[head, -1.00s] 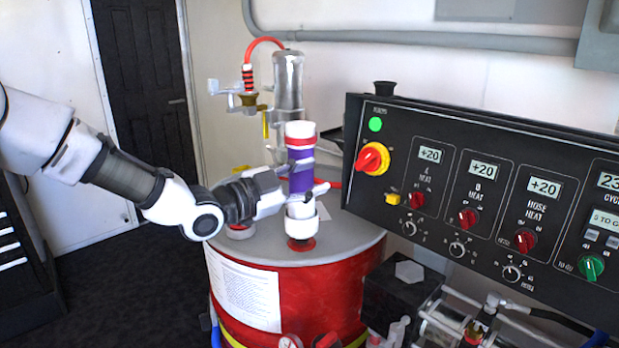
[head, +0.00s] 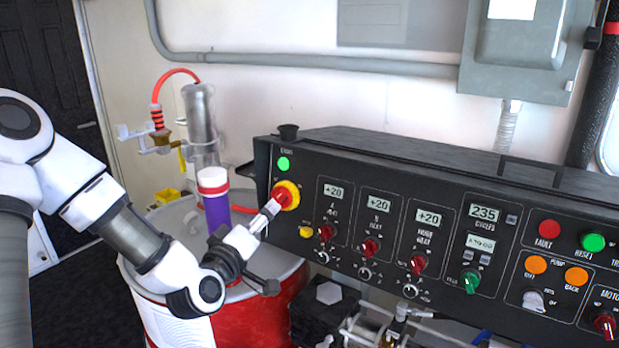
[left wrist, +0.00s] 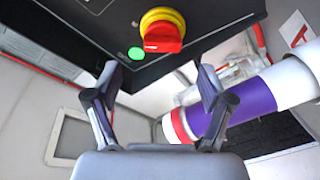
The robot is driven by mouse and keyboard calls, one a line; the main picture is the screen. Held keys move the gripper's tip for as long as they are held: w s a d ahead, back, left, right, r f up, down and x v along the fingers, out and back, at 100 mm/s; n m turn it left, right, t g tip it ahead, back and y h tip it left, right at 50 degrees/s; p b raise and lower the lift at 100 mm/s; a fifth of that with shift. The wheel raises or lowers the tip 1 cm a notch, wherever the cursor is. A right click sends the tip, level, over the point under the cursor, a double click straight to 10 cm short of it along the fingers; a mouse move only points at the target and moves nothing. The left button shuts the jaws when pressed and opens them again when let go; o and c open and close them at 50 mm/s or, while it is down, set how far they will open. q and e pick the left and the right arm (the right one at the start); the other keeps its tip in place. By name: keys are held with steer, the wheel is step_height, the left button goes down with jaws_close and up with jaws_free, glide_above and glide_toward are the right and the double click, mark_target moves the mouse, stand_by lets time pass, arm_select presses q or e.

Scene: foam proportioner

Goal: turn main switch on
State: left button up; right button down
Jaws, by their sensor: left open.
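The main switch is a red rotary knob on a yellow round base (head: 287,194), at the upper left of the black control panel (head: 345,250). It also shows near the top of the left wrist view (left wrist: 162,32), beyond the fingertips. My left gripper (head: 268,208) is at the knob in the head view, its fingertips overlapping the knob's lower left. In the left wrist view the left gripper (left wrist: 158,76) has its two fingers wide apart with nothing between them. I cannot tell whether a finger touches the knob. My right gripper is not in view.
A green light (head: 283,164) sits above the switch and a yellow button (head: 306,232) below it. A purple and white cylinder (head: 214,200) stands on the red drum (head: 255,318), close behind my left forearm. A metal pump (head: 200,120) stands behind it.

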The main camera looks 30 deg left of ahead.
mark_target(279, 199)
arm_select(q)
steer(key=w+a+p, duration=0.1)
steer(key=w+p, duration=0.1)
steer(key=w, duration=0.5)
steer(key=shift+w+a, duration=0.35)
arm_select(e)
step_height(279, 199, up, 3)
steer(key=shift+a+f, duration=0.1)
